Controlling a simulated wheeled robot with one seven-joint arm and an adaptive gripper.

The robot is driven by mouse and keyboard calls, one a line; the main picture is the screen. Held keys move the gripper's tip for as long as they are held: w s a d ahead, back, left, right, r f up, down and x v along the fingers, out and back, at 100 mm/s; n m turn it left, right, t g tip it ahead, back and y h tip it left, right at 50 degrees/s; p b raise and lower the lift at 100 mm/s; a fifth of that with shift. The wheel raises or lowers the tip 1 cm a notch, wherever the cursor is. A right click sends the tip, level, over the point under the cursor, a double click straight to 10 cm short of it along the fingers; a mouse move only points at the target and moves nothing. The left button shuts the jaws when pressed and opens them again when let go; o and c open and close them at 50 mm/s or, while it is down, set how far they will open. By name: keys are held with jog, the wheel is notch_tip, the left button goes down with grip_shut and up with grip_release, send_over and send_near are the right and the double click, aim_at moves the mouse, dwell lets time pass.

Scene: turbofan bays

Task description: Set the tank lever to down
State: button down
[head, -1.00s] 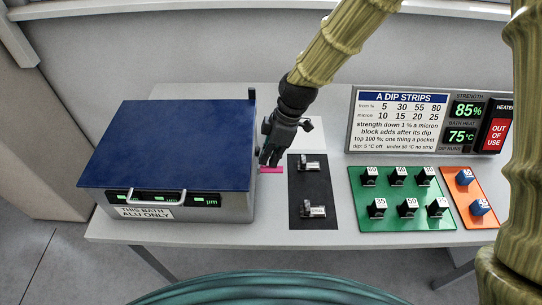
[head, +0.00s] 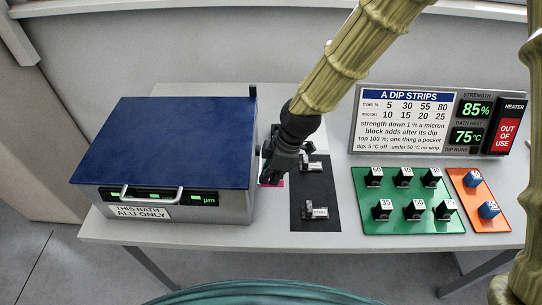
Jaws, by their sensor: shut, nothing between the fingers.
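The tank is a grey bath with a blue lid (head: 165,140), at the left of the table. A magenta bar (head: 280,184), which looks like its lever handle, sticks out at the tank's right side, low near the table. My gripper (head: 268,180) is shut and empty, pointing down, with its fingertips at the magenta bar. The fingers hide part of the bar, and I cannot tell whether they touch it. The lever's pivot is hidden.
Right of my gripper, a black mat (head: 317,220) bears two small metal-and-dark blocks. Farther right are a green board (head: 388,200) and an orange board (head: 486,212) with numbered blocks. A sign panel (head: 403,118) stands behind. A dark post (head: 252,92) rises at the tank's back right corner.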

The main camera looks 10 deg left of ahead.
jog(key=shift+r+p, duration=1.8)
jog(key=shift+r, duration=0.45)
jog(key=shift+d+b, duration=0.1)
jog(key=shift+b, duration=0.4)
jog(key=s+b+v, duration=0.2)
jog(key=v, duration=0.7)
jog(key=shift+b, duration=0.35)
jog(key=shift+s+d+r, duration=0.1)
